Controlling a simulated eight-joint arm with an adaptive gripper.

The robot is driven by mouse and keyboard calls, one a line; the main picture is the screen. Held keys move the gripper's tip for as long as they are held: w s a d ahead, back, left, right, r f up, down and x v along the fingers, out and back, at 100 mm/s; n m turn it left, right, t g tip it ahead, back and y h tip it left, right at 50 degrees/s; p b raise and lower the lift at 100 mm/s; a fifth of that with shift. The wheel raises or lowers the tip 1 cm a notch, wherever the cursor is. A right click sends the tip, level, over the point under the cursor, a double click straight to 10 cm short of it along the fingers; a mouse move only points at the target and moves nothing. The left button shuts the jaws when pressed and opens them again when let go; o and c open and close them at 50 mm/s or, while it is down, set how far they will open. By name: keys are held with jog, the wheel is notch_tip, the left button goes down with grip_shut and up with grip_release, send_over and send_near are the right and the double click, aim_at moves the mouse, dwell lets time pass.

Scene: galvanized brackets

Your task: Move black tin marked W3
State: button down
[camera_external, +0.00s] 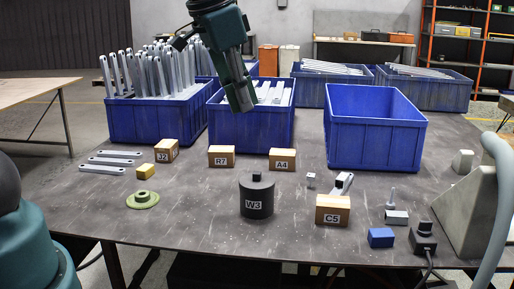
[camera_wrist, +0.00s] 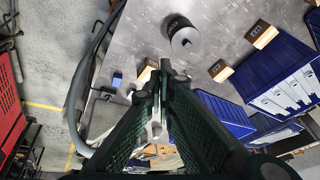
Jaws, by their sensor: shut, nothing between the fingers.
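The black tin marked W3 (camera_external: 257,199) stands upright on the dark table, near its front middle, with a small knob on its lid. It also shows at the top of the wrist view (camera_wrist: 183,36). My gripper (camera_external: 241,106) hangs high above the table, in the picture above and a little left of the tin, well apart from it. In the wrist view its fingertips (camera_wrist: 160,76) are together with nothing held between them.
Small labelled boxes R7 (camera_external: 221,158), A4 (camera_external: 282,160), J2 (camera_external: 166,151) and C5 (camera_external: 333,210) stand around the tin. A green disc (camera_external: 143,200) lies left. Blue crates (camera_external: 252,130) line the back; the right one (camera_external: 375,146) looks empty. Table around the tin is mostly bare.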

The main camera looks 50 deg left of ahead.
jog(key=w+f+m+g+y+p, duration=0.1)
jog(key=w+f+m+g, duration=0.5)
jog(key=w+f, duration=1.4)
jog(key=shift+w+f, duration=0.4)
jog(key=shift+w, duration=0.6)
jog(key=shift+f, duration=0.1)
jog(key=b+x, duration=0.2)
jog(key=x, duration=0.7)
jog(key=shift+s+a+f, duration=0.15)
jog(key=shift+f, duration=0.05)
jog(key=shift+s+a+f, duration=0.15)
jog(key=shift+a+f, duration=0.1)
jog(key=shift+s+a+r+b, duration=0.1)
jog(key=shift+s+a+b, duration=0.35)
jog(key=shift+s+a, duration=0.85)
